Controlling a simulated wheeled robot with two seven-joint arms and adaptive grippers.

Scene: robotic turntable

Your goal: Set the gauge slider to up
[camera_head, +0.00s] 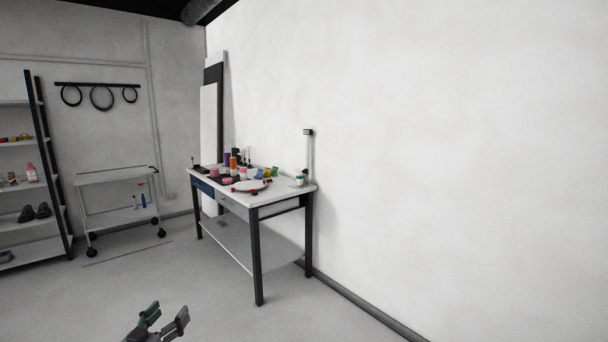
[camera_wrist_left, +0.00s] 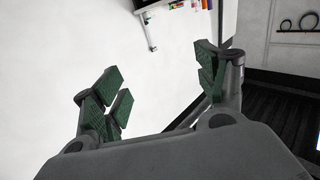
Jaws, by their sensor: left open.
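A thin upright post with a dark cap (camera_head: 309,150) stands at the right back corner of the workbench, against the white wall. It may be the gauge, but it is too small to tell, and I cannot make out a slider or its position. My left gripper (camera_head: 166,316) is at the bottom of the head view, open and empty, well short of the bench. In the left wrist view its green-padded fingers (camera_wrist_left: 160,84) are spread wide with nothing between them. My right gripper is not in view.
The white-topped workbench (camera_head: 285,194) holds several coloured jars and tools. A wheeled cart (camera_head: 112,178) and a shelf rack (camera_head: 28,185) stand to the left. Tall panels (camera_head: 209,125) lean behind the bench. The floor before the bench is clear.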

